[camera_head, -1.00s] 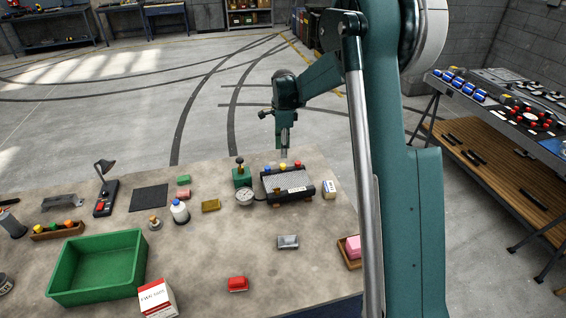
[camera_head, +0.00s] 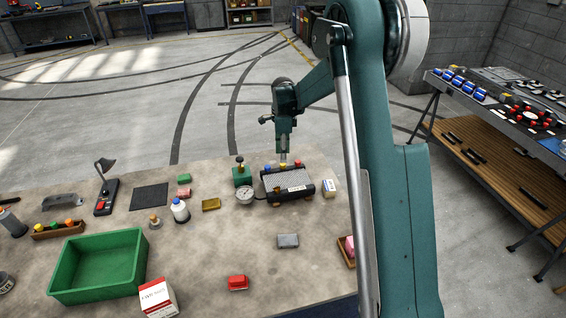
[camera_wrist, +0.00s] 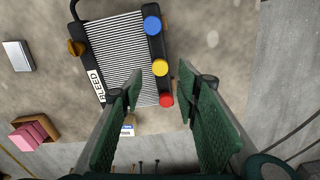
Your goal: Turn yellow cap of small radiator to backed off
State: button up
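The small radiator (camera_head: 286,183) stands near the far edge of the table, with a finned grey face and dark end tanks. Along its far side sit a blue cap (camera_wrist: 152,26), the yellow cap (camera_wrist: 160,67) and a red cap (camera_wrist: 167,100). In the head view the yellow cap (camera_head: 283,166) lies just below my gripper (camera_head: 284,158). In the wrist view my gripper (camera_wrist: 158,82) is open, its two green-padded fingers spread apart. The yellow cap shows between and beyond the fingertips, and no contact is visible. I cannot tell the cap's turn position.
A pressure gauge (camera_head: 245,195) and a green pump-like block (camera_head: 242,176) stand left of the radiator. A white box (camera_head: 330,187) stands close on its right. An orange-brown knob (camera_wrist: 76,47) is on the radiator's near side. The table's middle is fairly clear.

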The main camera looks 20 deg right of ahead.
aim_at(283, 165)
jog(key=shift+f, duration=2.6)
jog(key=c, duration=0.9)
